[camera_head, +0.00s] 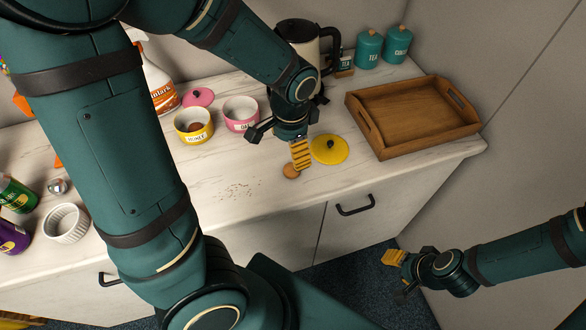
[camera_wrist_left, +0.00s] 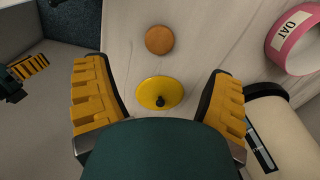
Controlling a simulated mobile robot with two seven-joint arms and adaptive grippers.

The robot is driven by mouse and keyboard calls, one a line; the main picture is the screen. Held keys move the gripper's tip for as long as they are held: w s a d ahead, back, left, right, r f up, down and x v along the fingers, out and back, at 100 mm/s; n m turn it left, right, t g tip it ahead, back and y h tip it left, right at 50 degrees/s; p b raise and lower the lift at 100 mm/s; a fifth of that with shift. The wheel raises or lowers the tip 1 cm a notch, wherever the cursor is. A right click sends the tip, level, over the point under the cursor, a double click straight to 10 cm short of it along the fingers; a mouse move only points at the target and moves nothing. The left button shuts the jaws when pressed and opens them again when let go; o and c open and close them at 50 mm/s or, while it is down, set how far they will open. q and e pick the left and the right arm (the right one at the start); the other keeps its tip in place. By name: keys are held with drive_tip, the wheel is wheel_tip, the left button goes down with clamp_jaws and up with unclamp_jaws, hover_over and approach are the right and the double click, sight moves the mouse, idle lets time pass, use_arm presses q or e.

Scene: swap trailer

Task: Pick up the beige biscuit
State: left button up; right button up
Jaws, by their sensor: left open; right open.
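A round tan-brown biscuit (camera_head: 291,171) lies flat on the counter near its front edge. It also shows in the left wrist view (camera_wrist_left: 159,40), beyond the fingertips. My left gripper (camera_head: 279,147) is open and empty above the counter, close to the biscuit. In the left wrist view the yellow lid (camera_wrist_left: 160,92) appears between its two yellow-padded fingers, with the biscuit further up the picture. My right gripper (camera_head: 398,272) is open and empty, low at the right in front of the cabinet, away from the counter top.
A yellow pot (camera_head: 193,134) holding something brown, a pink pot (camera_head: 241,122) and a pink lid (camera_head: 200,97) stand left of the left gripper. A kettle (camera_head: 300,30) and teal canisters (camera_head: 369,50) stand behind. A wooden tray (camera_head: 415,118) is at right. Crumbs lie on the counter.

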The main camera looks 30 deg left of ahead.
sight(292, 169)
use_arm(q)
wheel_tip(292, 169, down, 5)
drive_tip(key=shift+w+r+b, duration=0.1)
drive_tip(key=shift+b, duration=0.45)
drive_tip(key=f, duration=0.1)
drive_tip(key=f+b, duration=0.1)
drive_tip(key=f, duration=0.2)
drive_tip(key=shift+w+f+b, duration=0.25)
drive_tip(key=shift+f+b, duration=0.05)
drive_tip(key=shift+f, duration=0.05)
drive_tip(key=c, duration=1)
